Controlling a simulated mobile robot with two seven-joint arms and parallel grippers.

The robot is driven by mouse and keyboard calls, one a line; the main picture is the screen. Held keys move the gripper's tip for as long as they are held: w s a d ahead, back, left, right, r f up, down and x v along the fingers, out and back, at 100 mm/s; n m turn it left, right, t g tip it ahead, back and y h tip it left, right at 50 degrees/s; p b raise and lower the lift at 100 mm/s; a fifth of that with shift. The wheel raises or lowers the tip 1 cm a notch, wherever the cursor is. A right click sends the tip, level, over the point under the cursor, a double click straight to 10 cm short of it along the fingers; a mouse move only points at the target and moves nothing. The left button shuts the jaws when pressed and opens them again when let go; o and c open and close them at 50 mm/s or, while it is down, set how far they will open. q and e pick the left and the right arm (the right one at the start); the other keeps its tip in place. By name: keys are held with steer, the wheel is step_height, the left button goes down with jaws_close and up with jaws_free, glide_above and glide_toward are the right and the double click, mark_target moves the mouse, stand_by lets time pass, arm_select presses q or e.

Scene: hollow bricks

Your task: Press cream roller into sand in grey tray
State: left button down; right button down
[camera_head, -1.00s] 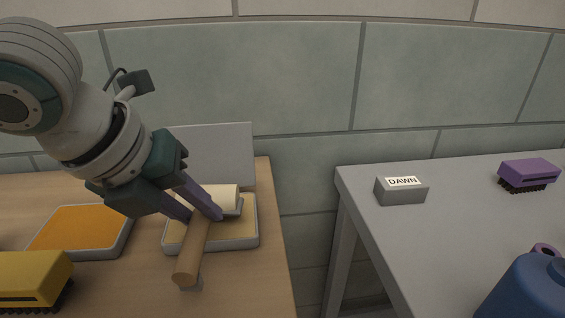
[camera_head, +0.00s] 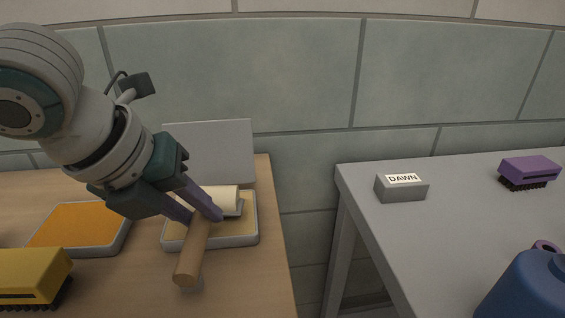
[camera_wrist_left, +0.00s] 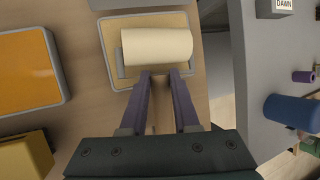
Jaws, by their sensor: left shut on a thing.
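The cream roller (camera_head: 222,193) lies over the sand in the grey tray (camera_head: 240,242), with its wooden handle (camera_head: 191,259) slanting toward the front. It also shows in the left wrist view (camera_wrist_left: 157,46), crossing the sand from the left part to the right edge of the tray (camera_wrist_left: 114,81). My left gripper (camera_head: 205,215) is shut on the roller's handle, close behind the roller head. Its purple fingers also show in the left wrist view (camera_wrist_left: 160,88). I cannot tell how firmly the roller touches the sand. My right gripper is not in view.
An orange-filled tray (camera_head: 80,226) and a yellow brush (camera_head: 30,276) lie to the left on the wooden table. A grey panel (camera_head: 212,150) stands behind the tray. Across a gap, a grey table (camera_head: 455,225) holds a DAWN block (camera_head: 401,190), a purple brush (camera_head: 529,171) and a blue container (camera_head: 528,288).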

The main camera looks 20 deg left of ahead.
mark_target(197, 213)
arm_select(q)
steer(key=shift+a+f+p, duration=0.1)
steer(key=shift+f+p, duration=0.1)
steer(key=shift+p, duration=0.15)
stand_by(1.1)
step_height(197, 213, up, 7)
steer(key=p, duration=0.8)
steer(key=shift+r+p, duration=0.15)
steer(key=shift+p, duration=0.15)
stand_by(0.4)
